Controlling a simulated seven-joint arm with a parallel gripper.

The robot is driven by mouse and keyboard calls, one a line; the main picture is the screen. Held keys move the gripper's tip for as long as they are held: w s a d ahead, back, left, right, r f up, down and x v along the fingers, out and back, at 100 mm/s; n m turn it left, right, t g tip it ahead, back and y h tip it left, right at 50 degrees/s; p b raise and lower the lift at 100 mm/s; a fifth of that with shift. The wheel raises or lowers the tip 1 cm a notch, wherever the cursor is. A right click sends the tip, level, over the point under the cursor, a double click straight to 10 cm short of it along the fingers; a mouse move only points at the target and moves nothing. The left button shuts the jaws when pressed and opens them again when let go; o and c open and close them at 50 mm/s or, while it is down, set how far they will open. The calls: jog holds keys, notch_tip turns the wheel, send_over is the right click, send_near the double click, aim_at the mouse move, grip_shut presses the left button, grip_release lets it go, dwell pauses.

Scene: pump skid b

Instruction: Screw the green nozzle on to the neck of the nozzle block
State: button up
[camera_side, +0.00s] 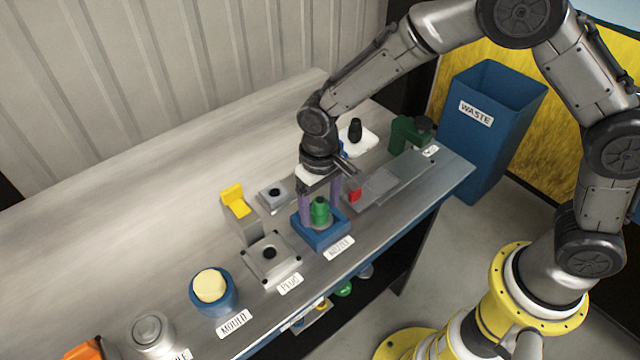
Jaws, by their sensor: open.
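The green nozzle (320,211) stands upright at the blue nozzle block (323,236), behind the label NOZZLE. The block's neck is hidden under the nozzle, so I cannot tell how far down the nozzle sits. My gripper (320,206) points down over the block with its purple fingers on either side of the nozzle. The fingers are open, and their tips are low, close to the top of the block.
To the left are the plug block (285,271), a grey block with a yellow top (239,216) and the blue mould pot (229,298). A red piece (354,192) and a green clamp (406,134) are at the right. A blue waste bin (490,130) stands beyond the bench.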

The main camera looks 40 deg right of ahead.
aim_at(321, 199)
notch_tip(321, 199, up, 13)
dwell(0.4)
jog(key=shift+r, duration=0.1)
dwell(0.3)
jog(key=s+d+r+m+t, duration=0.1)
jog(key=s+d+r+t, duration=0.1)
jog(key=s+d+r, duration=0.35)
jog(key=s+d+r+m+t, duration=0.1)
jog(key=s+d+r+t, duration=0.1)
jog(key=d+r, duration=0.6)
jog(key=s+d+f+n, duration=0.1)
jog(key=s+d+f, duration=0.1)
jog(key=s, duration=0.5)
jog(key=s+d+f+t, duration=0.1)
jog(key=s+d+f, duration=0.2)
jog(key=s, duration=0.4)
jog(key=shift+f+n+t, duration=0.25)
jog(key=shift+n+t, duration=0.05)
jog(key=shift+n, duration=0.1)
